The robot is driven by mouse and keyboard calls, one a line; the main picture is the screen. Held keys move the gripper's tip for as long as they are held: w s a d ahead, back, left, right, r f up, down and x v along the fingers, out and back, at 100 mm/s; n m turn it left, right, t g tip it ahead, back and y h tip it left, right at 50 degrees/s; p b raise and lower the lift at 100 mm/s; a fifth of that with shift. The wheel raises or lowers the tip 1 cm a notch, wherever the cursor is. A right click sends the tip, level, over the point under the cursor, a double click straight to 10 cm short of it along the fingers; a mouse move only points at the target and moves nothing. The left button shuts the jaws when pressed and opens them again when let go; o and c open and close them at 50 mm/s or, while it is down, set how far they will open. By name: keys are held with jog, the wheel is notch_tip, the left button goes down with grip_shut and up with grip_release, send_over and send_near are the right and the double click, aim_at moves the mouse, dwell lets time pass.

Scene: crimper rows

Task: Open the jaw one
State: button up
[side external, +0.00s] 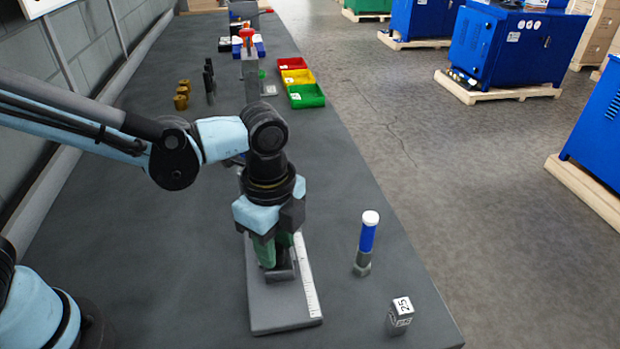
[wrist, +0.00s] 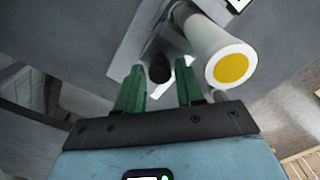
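My gripper (side external: 268,252) points down over a grey device with a flat base plate (side external: 285,317) and a white scale strip (side external: 307,285). In the wrist view its two green fingers (wrist: 160,78) are apart, with clear space inside them. A dark rounded knob (wrist: 160,68) shows between and beyond the fingertips, and I see no contact. A white cylinder with a yellow end (wrist: 231,67) rises just right of the fingers. My gripper hides most of the device in the side view, so I cannot tell which part is jaw one or how it stands.
A blue cylinder with a white cap (side external: 368,236) stands right of the plate. A small block marked 25 (side external: 400,317) sits near the bench's right edge. A similar device (side external: 252,75), coloured bins (side external: 297,80) and brass pieces (side external: 182,95) stand farther back.

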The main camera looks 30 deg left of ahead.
grip_shut()
jog(key=shift+s+d, duration=1.2)
jog(key=shift+d, duration=0.05)
grip_release()
